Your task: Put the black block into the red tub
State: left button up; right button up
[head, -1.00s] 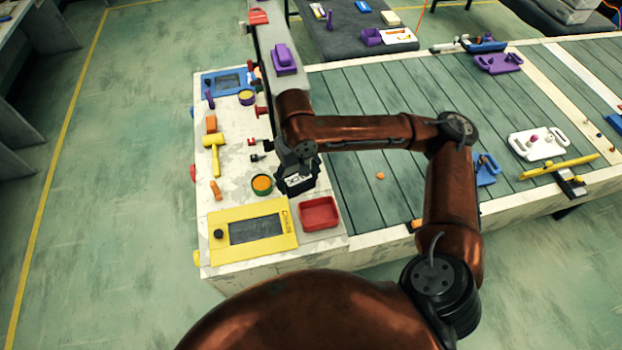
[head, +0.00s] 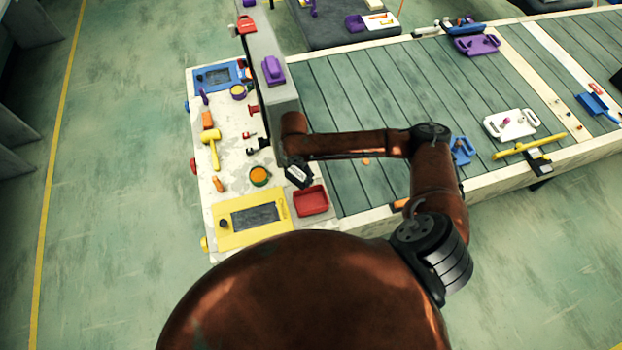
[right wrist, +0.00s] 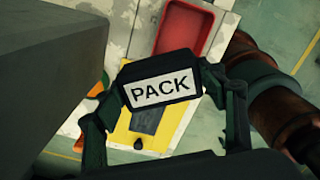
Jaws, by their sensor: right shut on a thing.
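In the right wrist view the block (right wrist: 135,98) sits between the two dark fingers of the gripper (right wrist: 163,88), label facing the camera. In the head view the block (head: 300,182) is just behind and left of the red tub (head: 311,201), and apart from it. The tub stands on the white table top, and its visible inside is empty. It also shows in the right wrist view (right wrist: 184,28), beyond the block. My left gripper is not in view.
A yellow panel (head: 282,228) with a dark screen lies left of the tub. A round green container (head: 260,176) with orange contents stands behind the panel. A yellow hammer (head: 210,148) lies further left. A tall grey wall-like piece (head: 265,45) rises close behind my right gripper.

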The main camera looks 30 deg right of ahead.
jog(key=n+p, duration=0.1)
jog(key=n, duration=0.1)
jog(key=s+d+f+n+p, duration=0.1)
jog(key=n, duration=0.1)
jog(key=shift+s+f, duration=0.15)
jog(key=shift+s, duration=0.05)
jog(key=n+p, duration=0.1)
jog(key=s+d+f+n+p, duration=0.1)
jog(key=n, duration=0.1)
jog(key=s+f+n+p, duration=0.1)
jog(key=n, duration=0.1)
jog(key=shift+d+f, duration=0.1)
jog(key=shift+d, duration=0.05)
pick_arm(q)
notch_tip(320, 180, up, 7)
jog(key=p, duration=0.1)
pick_arm(e)
jog(key=f+n+b, duration=0.1)
jog(key=f+b, duration=0.1)
jog(key=f, duration=0.1)
jog(key=f+b, duration=0.3)
jog(key=f+n+b, duration=0.1)
jog(key=f+b, duration=0.2)
jog(key=shift+s+d+f+n, duration=0.1)
jog(key=shift+s+d+n, duration=0.2)
jog(key=shift+s, duration=0.1)
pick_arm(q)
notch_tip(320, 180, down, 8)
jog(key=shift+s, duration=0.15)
